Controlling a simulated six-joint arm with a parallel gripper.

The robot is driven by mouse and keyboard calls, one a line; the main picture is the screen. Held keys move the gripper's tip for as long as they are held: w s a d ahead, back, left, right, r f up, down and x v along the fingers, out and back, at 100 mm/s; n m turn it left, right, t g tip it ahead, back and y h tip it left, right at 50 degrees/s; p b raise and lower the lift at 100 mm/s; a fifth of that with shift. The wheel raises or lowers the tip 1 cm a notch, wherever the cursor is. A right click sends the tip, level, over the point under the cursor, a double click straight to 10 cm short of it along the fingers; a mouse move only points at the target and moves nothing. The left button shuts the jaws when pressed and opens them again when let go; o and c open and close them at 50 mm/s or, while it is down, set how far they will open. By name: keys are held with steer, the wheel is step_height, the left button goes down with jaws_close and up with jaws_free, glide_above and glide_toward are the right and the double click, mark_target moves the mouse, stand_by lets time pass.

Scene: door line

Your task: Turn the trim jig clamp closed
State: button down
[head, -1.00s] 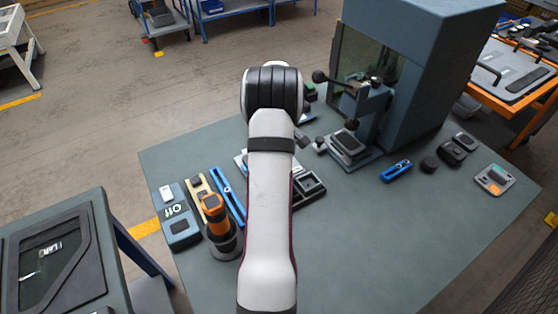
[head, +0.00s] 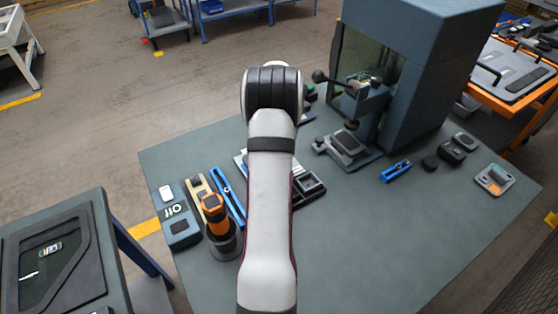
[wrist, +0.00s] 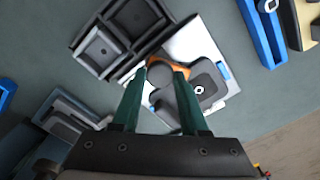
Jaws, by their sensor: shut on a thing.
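The trim jig is a white plate (wrist: 226,99) with blue and orange parts, seen in the wrist view. A dark grey part (wrist: 211,80) with a white mark lies on it. The clamp has a grey rounded handle (wrist: 160,74) over the jig. My gripper (wrist: 164,75) has its two green fingers on either side of this handle, shut on it. The lower part of the clamp is partly hidden by the fingers. In the head view my arm covers my gripper and nearly all of the jig; only a white sliver (head: 239,161) shows.
A dark compartment tray (wrist: 106,50) lies close beside the jig. Blue bars (head: 228,191) and an orange tool in a holder (head: 214,210) are left of my arm. A press fixture (head: 350,147) stands to the right. The front right of the bench is clear.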

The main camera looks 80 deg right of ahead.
steer(key=m, duration=0.5)
steer(key=shift+m, duration=0.4)
stand_by(0.4)
steer(key=shift+c, duration=2.2)
jaws_free()
step_height(320, 180, up, 16)
